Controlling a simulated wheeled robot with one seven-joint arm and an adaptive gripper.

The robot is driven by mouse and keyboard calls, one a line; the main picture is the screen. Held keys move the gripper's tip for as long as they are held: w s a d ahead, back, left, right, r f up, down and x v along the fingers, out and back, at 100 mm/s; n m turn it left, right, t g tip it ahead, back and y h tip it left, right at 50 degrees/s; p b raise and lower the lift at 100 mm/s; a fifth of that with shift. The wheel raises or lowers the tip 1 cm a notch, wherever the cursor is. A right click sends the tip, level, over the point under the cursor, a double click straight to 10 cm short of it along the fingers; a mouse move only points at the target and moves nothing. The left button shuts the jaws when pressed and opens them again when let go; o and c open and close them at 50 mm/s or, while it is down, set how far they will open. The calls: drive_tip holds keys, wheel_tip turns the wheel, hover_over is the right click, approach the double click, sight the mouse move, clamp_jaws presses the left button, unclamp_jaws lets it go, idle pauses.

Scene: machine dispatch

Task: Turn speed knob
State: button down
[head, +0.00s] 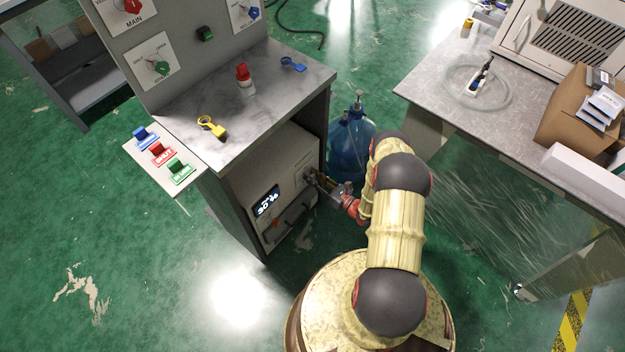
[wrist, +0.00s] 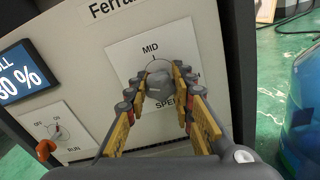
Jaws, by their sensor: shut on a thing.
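The speed knob (wrist: 159,86) is a grey knob on a white plate (wrist: 126,60) marked MID and, partly covered, SPEED. My gripper (wrist: 160,88) is at the knob in the wrist view, with its yellow-padded fingers shut on either side of it. In the head view my gripper (head: 316,181) reaches the front of the beige machine (head: 285,180) under the bench; the knob itself is hidden there. A display (wrist: 22,72) on the machine's left reads a percentage ending in 0.
A RUN switch (wrist: 57,131) marked OFF and ON sits left of the speed plate, with an orange part (wrist: 46,149) near it. A blue water bottle (head: 350,145) stands right of the bench. The grey bench top (head: 215,100) overhangs the machine.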

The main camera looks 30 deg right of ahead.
drive_tip(key=m+b, duration=0.1)
drive_tip(key=m, duration=0.4)
drive_tip(key=shift+f+m+b, duration=0.1)
drive_tip(key=shift+m+b, duration=0.2)
drive_tip(key=shift+b, duration=0.1)
drive_tip(key=m, duration=1.2)
drive_tip(key=shift+m, duration=0.3)
drive_tip(key=m, duration=0.5)
drive_tip(key=shift+m, duration=0.4)
drive_tip(key=c, duration=1.5)
unclamp_jaws()
